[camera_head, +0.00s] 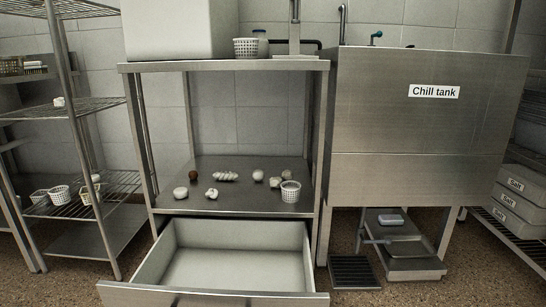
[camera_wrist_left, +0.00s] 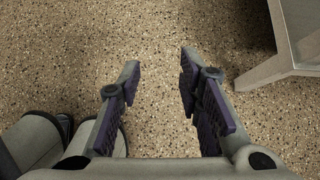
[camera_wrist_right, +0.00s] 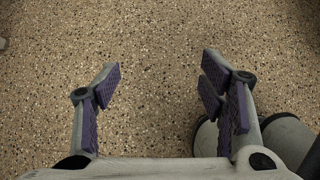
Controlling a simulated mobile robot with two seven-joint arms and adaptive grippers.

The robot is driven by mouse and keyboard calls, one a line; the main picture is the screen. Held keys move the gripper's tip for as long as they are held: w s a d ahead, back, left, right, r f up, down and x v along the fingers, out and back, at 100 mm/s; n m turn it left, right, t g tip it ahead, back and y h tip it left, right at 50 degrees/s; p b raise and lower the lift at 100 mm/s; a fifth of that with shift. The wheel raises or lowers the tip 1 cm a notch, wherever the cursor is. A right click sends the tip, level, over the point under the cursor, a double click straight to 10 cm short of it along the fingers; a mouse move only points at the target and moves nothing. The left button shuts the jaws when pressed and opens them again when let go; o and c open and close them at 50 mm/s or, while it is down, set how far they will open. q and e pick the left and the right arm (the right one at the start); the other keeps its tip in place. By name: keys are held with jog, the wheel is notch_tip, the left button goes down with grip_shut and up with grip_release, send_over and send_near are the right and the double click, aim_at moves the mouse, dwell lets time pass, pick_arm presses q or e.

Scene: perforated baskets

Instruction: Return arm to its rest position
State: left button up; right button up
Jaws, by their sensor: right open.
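My left gripper (camera_wrist_left: 160,78) is open and empty in the left wrist view, over the speckled floor. My right gripper (camera_wrist_right: 160,75) is open and empty in the right wrist view, also over bare floor. Neither arm nor gripper shows in the head view. Nothing lies between either pair of fingers.
A steel table (camera_head: 225,67) has a lower shelf with several pale lumps and a white perforated basket (camera_head: 290,191). Its bottom drawer (camera_head: 215,295) is pulled out. A chill tank (camera_head: 420,130) stands right, a wire rack (camera_head: 90,108) left. A grey edge (camera_wrist_left: 275,68) is near my left gripper.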

pick_arm(q)
jog(key=w+r+t+p, duration=0.3)
jog(key=w+r+p, duration=0.5)
jog(key=r+p, duration=0.6)
jog(key=w+r+t+p, duration=0.3)
jog(key=w+r+p, duration=0.5)
jog(key=r+p, duration=0.6)
jog(key=p, duration=0.4)
jog(key=shift+w+r+t, duration=0.15)
jog(key=shift+r+t, duration=0.05)
jog(key=shift+t, duration=0.1)
pick_arm(e)
jog(key=w+r+t, duration=0.3)
jog(key=w+r, duration=0.5)
jog(key=r, duration=0.6)
jog(key=w+r+t, duration=0.3)
jog(key=w+r, duration=0.5)
jog(key=r, duration=0.6)
jog(key=shift+w+d+r+t, duration=0.15)
jog(key=shift+r+t, duration=0.05)
jog(key=shift+t, duration=0.1)
pick_arm(q)
jog(key=shift+a, duration=0.1)
